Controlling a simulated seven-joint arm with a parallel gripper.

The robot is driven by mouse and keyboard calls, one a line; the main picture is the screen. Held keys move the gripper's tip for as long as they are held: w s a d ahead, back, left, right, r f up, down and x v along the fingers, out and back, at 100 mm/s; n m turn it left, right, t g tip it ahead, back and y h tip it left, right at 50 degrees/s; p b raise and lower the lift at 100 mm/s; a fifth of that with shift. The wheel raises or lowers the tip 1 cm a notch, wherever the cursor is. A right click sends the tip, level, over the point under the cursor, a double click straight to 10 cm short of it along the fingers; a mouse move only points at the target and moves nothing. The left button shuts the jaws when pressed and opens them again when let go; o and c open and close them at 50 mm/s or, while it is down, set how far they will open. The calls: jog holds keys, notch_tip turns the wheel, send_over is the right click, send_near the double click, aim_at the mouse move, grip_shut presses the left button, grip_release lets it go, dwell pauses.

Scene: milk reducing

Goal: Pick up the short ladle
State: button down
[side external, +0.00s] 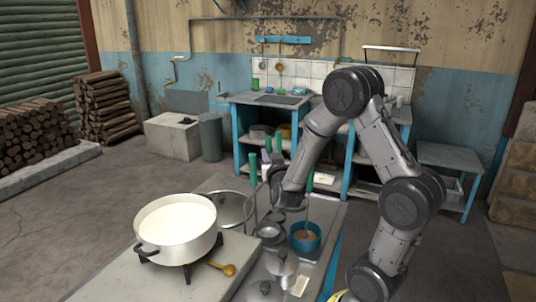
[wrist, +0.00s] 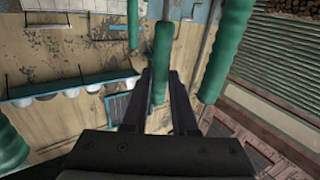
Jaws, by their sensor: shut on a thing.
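My gripper (side external: 276,183) is above the right part of the work table, among upright green-handled utensils. In the wrist view, my gripper (wrist: 161,88) has its two fingers closed on either side of a green handle (wrist: 161,52). Other green handles stand apart from the fingers, one at the right (wrist: 226,50) and one at the lower left (wrist: 10,145). In the side view, a green handle (side external: 253,170) stands left of my gripper and another (side external: 310,181) stands right of it. The utensil heads are hidden, so I cannot tell which handle is the short ladle's.
A white pot of milk (side external: 176,222) stands on a burner at the left, with a wooden spoon (side external: 224,268) beside it. A teal bowl (side external: 305,237), a small metal pot (side external: 270,232) and metal lids (side external: 281,263) crowd the table near my gripper.

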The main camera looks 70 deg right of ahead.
jog(key=v, duration=1.3)
jog(key=shift+a, duration=0.2)
jog(key=shift+s, duration=0.15)
dwell(0.6)
